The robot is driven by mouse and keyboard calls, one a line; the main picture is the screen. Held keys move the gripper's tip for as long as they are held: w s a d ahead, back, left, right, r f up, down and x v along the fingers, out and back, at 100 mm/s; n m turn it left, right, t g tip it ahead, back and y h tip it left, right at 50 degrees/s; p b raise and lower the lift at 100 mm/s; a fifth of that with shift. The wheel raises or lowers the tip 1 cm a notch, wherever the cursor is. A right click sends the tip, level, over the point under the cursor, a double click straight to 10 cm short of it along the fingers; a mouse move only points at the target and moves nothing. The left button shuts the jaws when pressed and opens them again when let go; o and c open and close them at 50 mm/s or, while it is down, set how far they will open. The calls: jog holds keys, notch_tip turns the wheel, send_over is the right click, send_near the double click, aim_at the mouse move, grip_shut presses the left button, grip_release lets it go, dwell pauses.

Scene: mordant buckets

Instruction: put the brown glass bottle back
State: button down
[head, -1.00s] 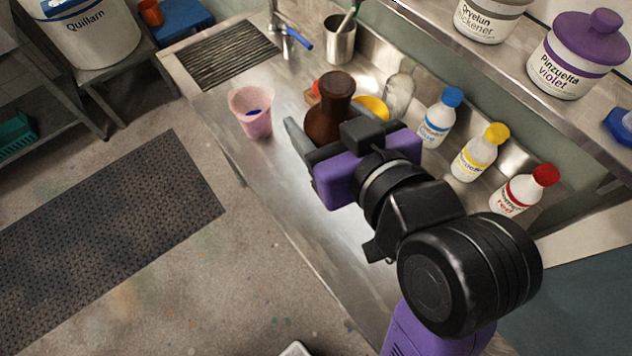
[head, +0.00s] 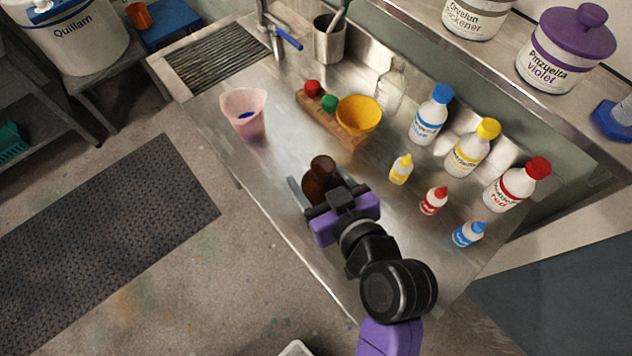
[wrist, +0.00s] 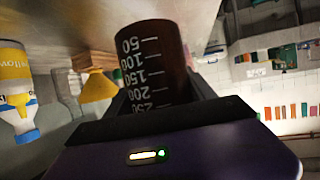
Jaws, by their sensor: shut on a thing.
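The brown glass bottle (head: 320,180) is between the fingers of my gripper (head: 313,192), near the front edge of the steel counter (head: 290,220) in the head view. My gripper is shut on it.
A pink beaker (head: 244,115) stands to the left. Behind are a wooden block (head: 352,141) with red and green caps, and a yellow funnel or bowl (head: 359,114). Small bottles (head: 433,200) and large dye bottles (head: 472,148) stand to the right.

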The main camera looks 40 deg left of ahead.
jog(key=shift+f, duration=1.55)
jog(key=shift+f, duration=0.15)
jog(key=shift+c, duration=1.6)
grip_release()
